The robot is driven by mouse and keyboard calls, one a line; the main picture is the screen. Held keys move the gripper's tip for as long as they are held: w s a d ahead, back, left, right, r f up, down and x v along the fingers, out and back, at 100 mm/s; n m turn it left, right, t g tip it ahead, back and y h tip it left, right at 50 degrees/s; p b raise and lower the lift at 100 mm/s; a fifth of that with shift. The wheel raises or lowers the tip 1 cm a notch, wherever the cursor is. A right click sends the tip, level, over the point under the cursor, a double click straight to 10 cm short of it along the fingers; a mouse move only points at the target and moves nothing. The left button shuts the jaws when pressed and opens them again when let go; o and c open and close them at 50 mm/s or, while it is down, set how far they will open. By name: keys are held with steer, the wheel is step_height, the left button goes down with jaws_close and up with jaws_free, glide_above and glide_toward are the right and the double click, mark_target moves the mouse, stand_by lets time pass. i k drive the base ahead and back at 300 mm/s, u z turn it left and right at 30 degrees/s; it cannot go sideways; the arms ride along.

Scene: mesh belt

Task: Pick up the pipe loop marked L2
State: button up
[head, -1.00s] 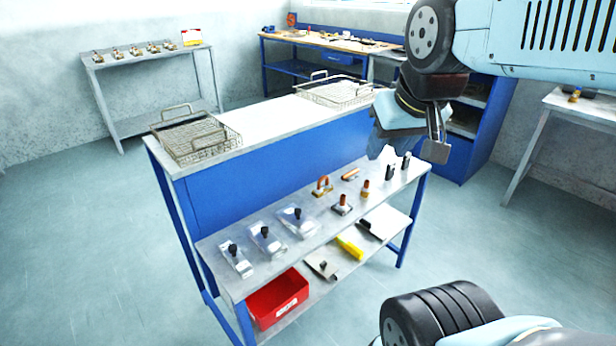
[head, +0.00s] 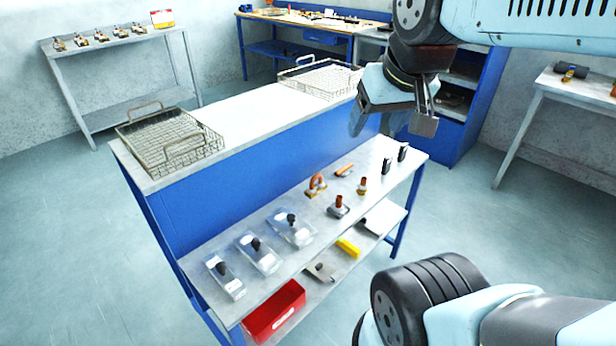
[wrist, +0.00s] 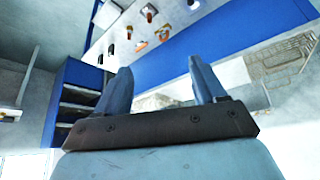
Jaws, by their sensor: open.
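A copper-coloured pipe loop (head: 316,184) stands upright as a small arch near the back of the grey upper shelf (head: 270,268), right of the clear boxes. I cannot read any L2 mark on it. My gripper (head: 377,122) hangs in the air above and to the right of the loop, well apart from it, by the end of the blue bench. In the wrist view its two blue fingers (wrist: 162,85) are spread with nothing between them. Small copper-coloured parts show far beyond the fingers there, too small to tell apart.
Clear boxes with black knobs (head: 257,253), copper stubs on blocks (head: 338,207) and black cylinders (head: 387,165) share the shelf. The higher white bench top (head: 243,118) behind carries two wire baskets (head: 170,142). A red bin (head: 274,310) sits below.

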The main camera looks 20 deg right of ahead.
mark_target(313, 191)
steer(key=u, duration=1.55)
steer(key=k, duration=1)
steer(key=z, duration=1.1)
steer(key=i, duration=1)
steer(key=z, duration=0.05)
